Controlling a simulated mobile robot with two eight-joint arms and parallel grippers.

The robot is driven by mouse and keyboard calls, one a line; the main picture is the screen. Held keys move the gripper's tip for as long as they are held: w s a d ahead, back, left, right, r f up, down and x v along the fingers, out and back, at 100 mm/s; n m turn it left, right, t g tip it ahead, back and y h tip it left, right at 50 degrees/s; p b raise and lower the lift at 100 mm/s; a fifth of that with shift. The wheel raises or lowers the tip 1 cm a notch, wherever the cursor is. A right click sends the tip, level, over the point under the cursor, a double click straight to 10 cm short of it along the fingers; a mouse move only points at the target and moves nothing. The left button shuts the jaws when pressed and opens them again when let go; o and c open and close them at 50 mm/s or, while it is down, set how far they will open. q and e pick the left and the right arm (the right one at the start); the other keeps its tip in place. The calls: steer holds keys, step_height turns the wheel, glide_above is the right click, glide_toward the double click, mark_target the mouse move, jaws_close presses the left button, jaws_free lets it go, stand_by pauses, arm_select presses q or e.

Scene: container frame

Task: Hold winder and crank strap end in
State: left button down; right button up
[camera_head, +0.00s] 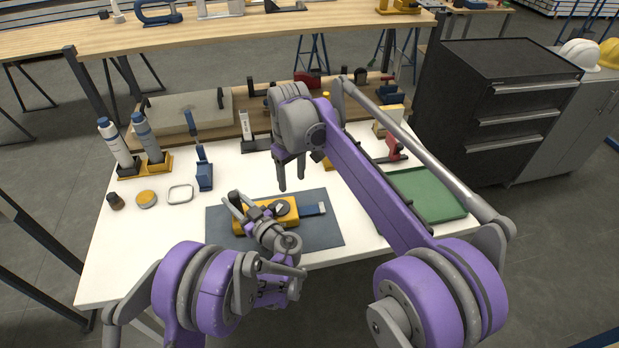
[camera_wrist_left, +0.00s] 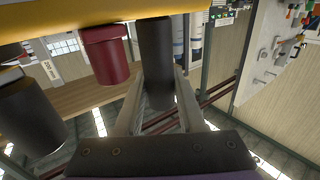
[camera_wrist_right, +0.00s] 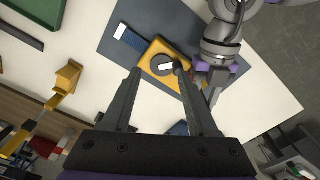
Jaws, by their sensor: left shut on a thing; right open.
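The yellow winder (camera_head: 283,220) lies on a dark grey mat (camera_head: 327,234) near the table's front edge. A blue strap (camera_head: 309,210) with a pale end sticks out of its right side; it also shows in the right wrist view (camera_wrist_right: 133,40). A dark round crank disc (camera_wrist_right: 159,66) is on the winder's top. My left gripper (camera_wrist_left: 157,95) is shut on a dark cylinder (camera_wrist_left: 157,50) beside the winder's yellow body. My right gripper (camera_head: 291,186) is open and empty above the winder, pointing down. Its fingertips appear apart from the winder.
A green tray (camera_head: 425,194) is at the right. Two bottles in a yellow holder (camera_head: 131,172), a round tin (camera_head: 147,199) and a blue clamp (camera_head: 204,177) stand at the left. A wooden board with tools is at the back.

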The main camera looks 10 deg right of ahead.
steer(key=d+m, duration=0.1)
steer(key=m, duration=0.3)
steer(key=s+d+m, duration=0.1)
steer(key=m, duration=0.3)
steer(key=d+m, duration=0.2)
steer(key=m, duration=0.2)
steer(key=shift+s+d+r+t, duration=0.1)
steer(key=shift+s+r+t, duration=0.1)
steer(key=shift+t, duration=0.1)
steer(key=shift+f, duration=0.1)
